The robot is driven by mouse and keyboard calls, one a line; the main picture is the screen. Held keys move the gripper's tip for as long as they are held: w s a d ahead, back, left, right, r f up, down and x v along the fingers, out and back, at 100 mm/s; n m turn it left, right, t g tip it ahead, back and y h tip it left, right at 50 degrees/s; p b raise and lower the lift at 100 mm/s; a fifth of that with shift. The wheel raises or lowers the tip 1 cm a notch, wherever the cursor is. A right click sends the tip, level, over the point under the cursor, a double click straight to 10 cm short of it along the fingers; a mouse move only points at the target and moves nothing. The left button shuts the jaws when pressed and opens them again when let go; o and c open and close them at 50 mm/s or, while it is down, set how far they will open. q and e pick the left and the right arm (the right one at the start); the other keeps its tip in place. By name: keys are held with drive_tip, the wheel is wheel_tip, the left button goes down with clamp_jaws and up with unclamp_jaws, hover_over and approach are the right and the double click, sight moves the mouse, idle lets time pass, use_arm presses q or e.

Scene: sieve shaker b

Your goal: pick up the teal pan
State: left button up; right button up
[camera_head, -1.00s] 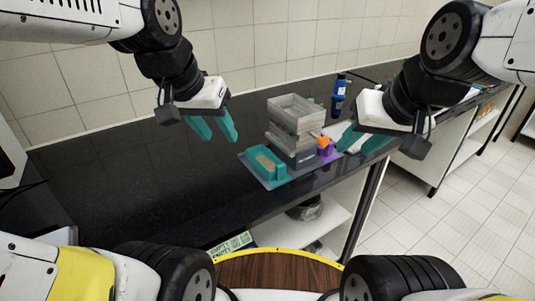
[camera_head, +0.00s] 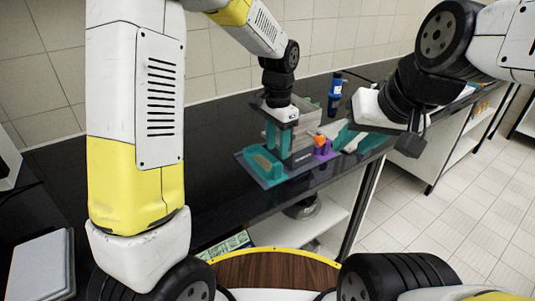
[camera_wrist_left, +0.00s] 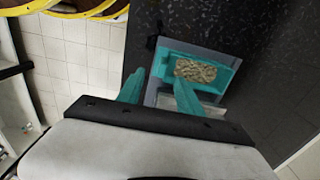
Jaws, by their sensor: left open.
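The teal pan (camera_head: 263,166) sits on a grey tray (camera_head: 247,171) at the front left of the sieve stack. In the left wrist view the pan (camera_wrist_left: 222,72) shows a tan, grainy material inside. My left gripper (camera_head: 278,140) is open and points down just behind the pan, in front of the sieve stack. In the left wrist view its teal fingers (camera_wrist_left: 160,88) are apart with no pan between them; one fingertip overlaps the pan's near edge, and I cannot tell if it touches. My right gripper (camera_head: 360,140) is open and empty right of the stack.
The grey sieve stack (camera_head: 308,125) stands right behind my left gripper, partly hidden by it. A purple part with an orange piece (camera_head: 321,146) sits beside it. A blue bottle (camera_head: 336,92) stands farther back. The black counter is clear to the left.

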sight(277, 164)
use_arm(q)
drive_tip(key=f, duration=0.5)
drive_tip(key=w+f, duration=0.1)
drive_tip(key=f, duration=0.2)
drive_tip(key=shift+f, duration=0.1)
clamp_jaws()
